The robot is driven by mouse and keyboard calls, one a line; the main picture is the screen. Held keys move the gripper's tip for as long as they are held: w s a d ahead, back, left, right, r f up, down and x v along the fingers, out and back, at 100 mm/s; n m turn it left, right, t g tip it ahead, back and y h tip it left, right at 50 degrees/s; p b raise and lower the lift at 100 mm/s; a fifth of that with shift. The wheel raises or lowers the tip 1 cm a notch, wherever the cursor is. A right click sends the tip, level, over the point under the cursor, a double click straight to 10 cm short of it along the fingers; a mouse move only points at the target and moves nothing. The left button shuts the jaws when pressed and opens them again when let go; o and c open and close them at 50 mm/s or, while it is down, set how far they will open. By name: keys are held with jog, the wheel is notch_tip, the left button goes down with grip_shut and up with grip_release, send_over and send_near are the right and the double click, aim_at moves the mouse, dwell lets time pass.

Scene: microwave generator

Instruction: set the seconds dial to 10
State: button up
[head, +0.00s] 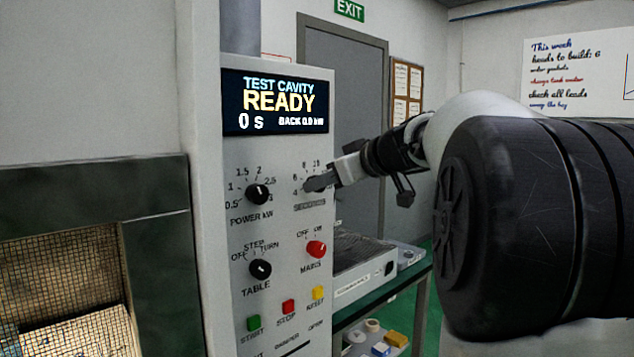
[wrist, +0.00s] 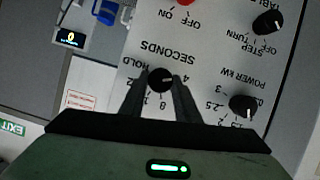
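The seconds dial (wrist: 161,79) is a round black knob on the pale panel, with a white pointer mark. In the wrist view, where the panel appears upside down, its mark points to the 4. My gripper (wrist: 161,85) has one finger on each side of this knob, with no clear gap, so it looks shut on it. In the head view my gripper (head: 320,182) is at the seconds scale and hides the knob. The display (head: 277,103) reads TEST CAVITY READY, 0 s, BACK 0.0 kW.
The power knob (head: 258,194) is left of the seconds dial. The table knob (head: 260,269) and red mains knob (head: 316,249) are below. Green start (head: 254,323), red stop (head: 288,306) and yellow reset (head: 318,292) buttons sit lower. A bench (head: 416,274) stands behind the panel.

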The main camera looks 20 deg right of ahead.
dwell(0.3)
jog(key=m+t+y+p, duration=0.1)
jog(key=m+y+p, duration=0.1)
jog(key=m, duration=0.5)
jog(key=f+m+t+y+p, duration=0.1)
jog(key=m+y+p, duration=0.2)
jog(key=m, duration=0.4)
jog(key=d+m+t+y+p, duration=0.1)
jog(key=m+y, duration=0.3)
jog(key=m, duration=0.4)
jog(key=shift+w+f+p, duration=0.1)
jog(key=shift+f+p, duration=0.1)
jog(key=shift+p, duration=0.55)
dwell(0.3)
jog(key=o, duration=1)
jog(key=shift+o, duration=0.2)
